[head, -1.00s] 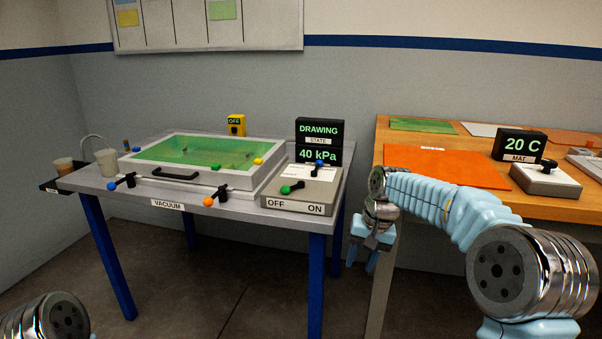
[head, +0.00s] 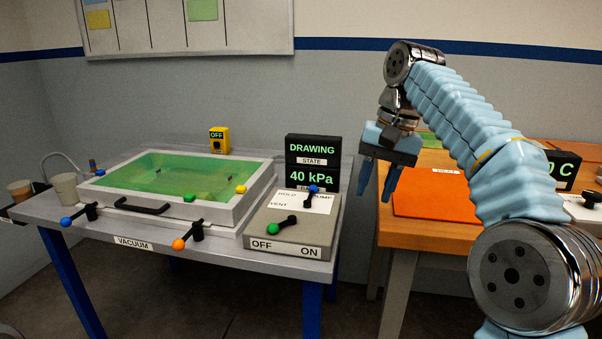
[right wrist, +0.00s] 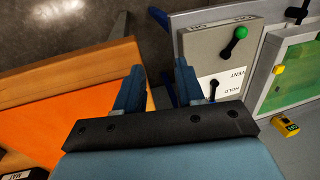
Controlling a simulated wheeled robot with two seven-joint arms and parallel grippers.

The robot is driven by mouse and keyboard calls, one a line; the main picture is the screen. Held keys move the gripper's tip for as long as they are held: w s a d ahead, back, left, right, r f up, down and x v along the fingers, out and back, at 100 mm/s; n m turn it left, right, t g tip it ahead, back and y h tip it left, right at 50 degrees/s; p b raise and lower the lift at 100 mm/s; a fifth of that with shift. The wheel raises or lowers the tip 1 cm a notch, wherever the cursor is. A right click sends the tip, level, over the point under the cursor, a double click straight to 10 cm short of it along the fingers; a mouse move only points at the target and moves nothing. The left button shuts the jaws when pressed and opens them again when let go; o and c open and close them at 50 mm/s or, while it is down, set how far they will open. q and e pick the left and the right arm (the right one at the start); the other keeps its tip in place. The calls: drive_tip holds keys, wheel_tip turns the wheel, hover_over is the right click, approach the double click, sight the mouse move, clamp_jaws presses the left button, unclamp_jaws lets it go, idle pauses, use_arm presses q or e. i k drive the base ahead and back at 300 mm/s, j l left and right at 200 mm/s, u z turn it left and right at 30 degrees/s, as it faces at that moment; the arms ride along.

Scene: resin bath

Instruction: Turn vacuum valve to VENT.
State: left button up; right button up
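The vacuum valve (head: 314,189) is a dark lever with a blue knob on the grey control box (head: 262,234). Its white plate reads HOLD, PUMP and VENT, and the knob lies near the PUMP side. In the right wrist view the valve lever (right wrist: 214,88) shows partly, beside the VENT and HOLD lettering. My right gripper (head: 377,186) is open and empty, fingers pointing down, raised to the right of the box and displays. In the right wrist view its fingers (right wrist: 158,88) stand apart with nothing between them. My left gripper is out of view.
A green-knobbed OFF/ON lever (head: 283,226) sits on the box front. Displays (head: 313,163) behind read DRAWING and 40 kPa. The green-lidded bath (head: 180,175) stands left, with blue and orange levers at its front. An orange mat (head: 430,204) lies on the wooden table right.

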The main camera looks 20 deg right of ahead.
sight(314, 189)
drive_tip(key=i, duration=0.85)
